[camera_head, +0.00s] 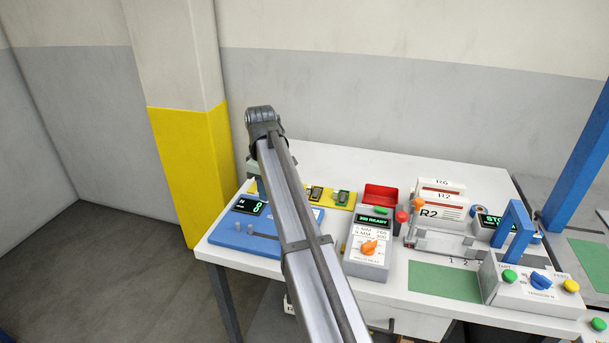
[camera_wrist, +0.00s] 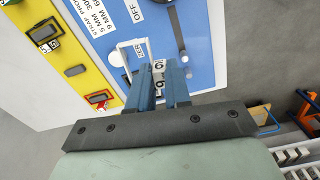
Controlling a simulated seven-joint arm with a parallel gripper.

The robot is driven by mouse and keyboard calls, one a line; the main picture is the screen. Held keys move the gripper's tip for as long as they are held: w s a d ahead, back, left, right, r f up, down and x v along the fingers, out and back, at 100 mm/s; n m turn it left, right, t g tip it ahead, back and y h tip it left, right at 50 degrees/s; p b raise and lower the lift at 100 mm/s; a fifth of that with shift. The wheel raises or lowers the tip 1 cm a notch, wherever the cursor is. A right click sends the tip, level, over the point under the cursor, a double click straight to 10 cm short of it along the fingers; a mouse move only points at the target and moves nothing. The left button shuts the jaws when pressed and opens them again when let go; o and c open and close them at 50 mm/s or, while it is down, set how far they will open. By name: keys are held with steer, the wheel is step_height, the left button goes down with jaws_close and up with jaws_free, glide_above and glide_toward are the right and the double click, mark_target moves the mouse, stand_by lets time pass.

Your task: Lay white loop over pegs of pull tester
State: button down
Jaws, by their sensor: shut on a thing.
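In the wrist view, my gripper (camera_wrist: 159,68) has two blue fingers closed on a small white piece with dark markings. A thin white loop (camera_wrist: 133,41) shows just beside the fingertips and appears to belong to that piece; where they join is hidden. The loop is over the blue plate of the pull tester (camera_wrist: 203,60); I cannot tell its height. In the head view, the pull tester (camera_head: 240,237) is a blue plate with a dark display and small grey pegs (camera_head: 243,229).
A yellow board (camera_head: 342,203) lies behind the tester. A grey box with an orange knob (camera_head: 372,265), a red bin (camera_head: 381,194) and a grey switch box (camera_head: 521,286) stand to the right. A green mat (camera_head: 443,281) is clear.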

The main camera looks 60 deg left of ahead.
steer(key=n, duration=0.2)
glide_above(243, 238)
steer(key=shift+a+f, duration=0.1)
steer(key=shift+f, duration=0.55)
steer(key=shift+w+f, duration=0.1)
steer(key=shift+f, duration=0.05)
steer(key=shift+f, duration=2.55)
steer(key=shift+f, duration=1.15)
steer(key=shift+r, duration=0.1)
steer(key=shift+r, duration=2.95)
